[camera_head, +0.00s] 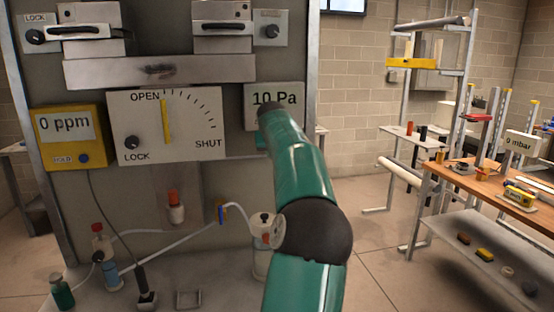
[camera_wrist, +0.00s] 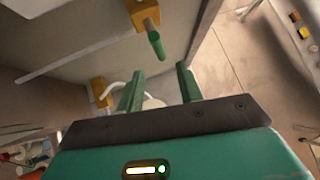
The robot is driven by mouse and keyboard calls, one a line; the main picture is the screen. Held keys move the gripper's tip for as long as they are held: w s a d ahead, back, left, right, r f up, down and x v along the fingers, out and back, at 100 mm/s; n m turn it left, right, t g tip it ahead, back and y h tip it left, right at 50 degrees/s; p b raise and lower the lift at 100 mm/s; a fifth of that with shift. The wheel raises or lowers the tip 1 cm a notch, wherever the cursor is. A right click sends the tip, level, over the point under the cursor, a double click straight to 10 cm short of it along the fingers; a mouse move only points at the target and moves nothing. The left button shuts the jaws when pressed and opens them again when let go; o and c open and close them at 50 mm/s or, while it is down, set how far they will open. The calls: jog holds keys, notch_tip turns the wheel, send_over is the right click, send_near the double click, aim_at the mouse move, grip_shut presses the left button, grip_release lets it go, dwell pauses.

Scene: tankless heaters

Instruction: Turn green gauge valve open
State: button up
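In the wrist view, a short green handle (camera_wrist: 156,45) sticks out of a yellow-orange block (camera_wrist: 145,13) on the panel; it looks like the green gauge valve. My gripper (camera_wrist: 161,78) is open, its two green fingers spread and empty. The handle is beyond the fingertips, apart from them. In the head view, the white gauge box reading 10 Pa (camera_head: 275,95) is on the panel's right side. My arm covers its lower edge and hides my gripper. The dial plate (camera_head: 190,137) has a yellow pointer upright near OPEN.
A second yellow-orange block (camera_wrist: 101,91) with a white hose is left of my fingers. A yellow 0 ppm box (camera_head: 72,152), bottles and tubing are on the panel's left and the shelf below. A wooden workbench (camera_head: 500,190) stands at right, with open floor between.

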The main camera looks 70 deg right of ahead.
jog(key=v, duration=0.4)
jog(key=shift+a+r, duration=0.2)
dwell(0.5)
